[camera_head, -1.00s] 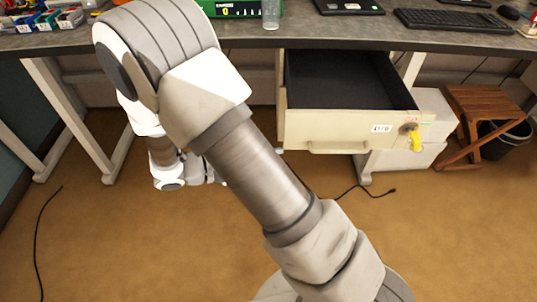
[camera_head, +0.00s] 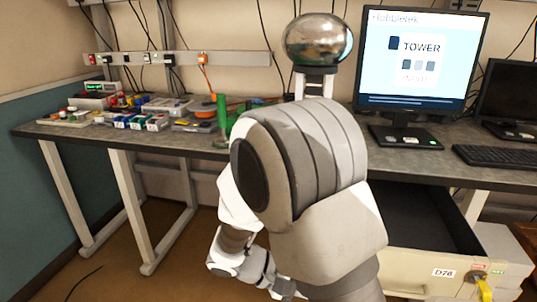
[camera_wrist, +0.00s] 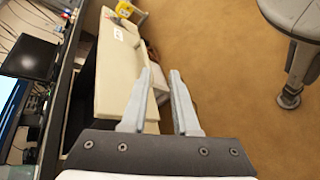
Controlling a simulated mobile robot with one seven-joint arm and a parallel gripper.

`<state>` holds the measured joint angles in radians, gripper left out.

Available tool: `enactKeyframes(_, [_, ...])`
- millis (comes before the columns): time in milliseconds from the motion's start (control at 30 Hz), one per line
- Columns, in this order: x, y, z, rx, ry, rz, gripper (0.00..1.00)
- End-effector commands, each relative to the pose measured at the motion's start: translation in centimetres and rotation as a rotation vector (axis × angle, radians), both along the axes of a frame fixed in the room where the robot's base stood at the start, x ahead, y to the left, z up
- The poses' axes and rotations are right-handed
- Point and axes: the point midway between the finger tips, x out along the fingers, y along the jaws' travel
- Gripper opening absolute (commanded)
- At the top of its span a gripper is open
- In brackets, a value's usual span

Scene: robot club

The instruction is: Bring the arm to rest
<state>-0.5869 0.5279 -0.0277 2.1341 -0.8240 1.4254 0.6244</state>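My gripper (camera_wrist: 160,80) is open in the wrist view, its two pale fingers apart with nothing between them. It hangs near the open cream drawer (camera_wrist: 120,75), which shows beside and beyond the left finger. In the head view my arm's large white and grey elbow stands in front of the desk. My wrist shows low at its left, and the fingertips cannot be made out there. The open drawer (camera_head: 408,262) is behind and right of the arm, with a D76 label and a yellow tag on its front.
The grey desk (camera_head: 290,155) carries small coloured bins (camera_head: 150,122), a green device partly hidden by my arm, a shiny metal globe (camera_head: 318,42), a monitor (camera_head: 421,55) and a keyboard (camera_head: 497,156). Open brown floor (camera_wrist: 215,70) lies right of the gripper in the wrist view.

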Motion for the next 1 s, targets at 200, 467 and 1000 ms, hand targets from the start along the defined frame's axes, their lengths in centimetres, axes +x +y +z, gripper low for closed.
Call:
enactKeyframes(200, [-2.6,-1.7,3.0,0.259,-0.05,-0.137,0.28])
enactKeyframes(467, [-5.3,-2.3,5.9,0.556,-0.161,-0.234,0.28])
enactKeyframes(1000, [-8.9,-1.4,12.3,1.062,-0.578,-0.227,0.28])
